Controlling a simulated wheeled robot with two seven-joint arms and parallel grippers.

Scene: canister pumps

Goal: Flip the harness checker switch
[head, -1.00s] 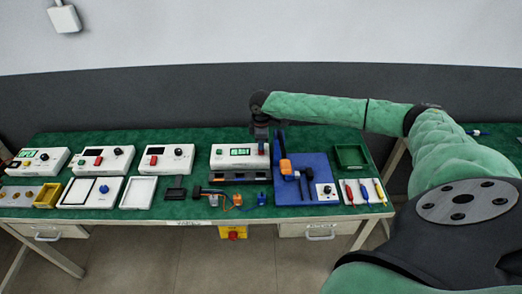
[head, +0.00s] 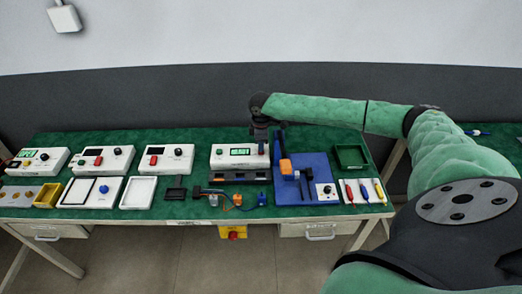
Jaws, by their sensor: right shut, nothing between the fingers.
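A white box with a lit green display (head: 224,156), apparently the harness checker, stands near the middle of the table, with a cable and small connectors in front of it. My right gripper (head: 262,148) is at the right end of this box, fingers pointing down, shut and empty. It covers that end of the box's face, so the switch and its position cannot be made out. I cannot tell whether the fingertips touch the box. My left gripper is not in view.
Other white boxes (head: 104,158) with knobs and red buttons stand to the left. A blue mat (head: 301,197) with an orange-and-blue tool is close on the right. Beyond it are a green tray (head: 350,157) and several coloured probes (head: 364,192).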

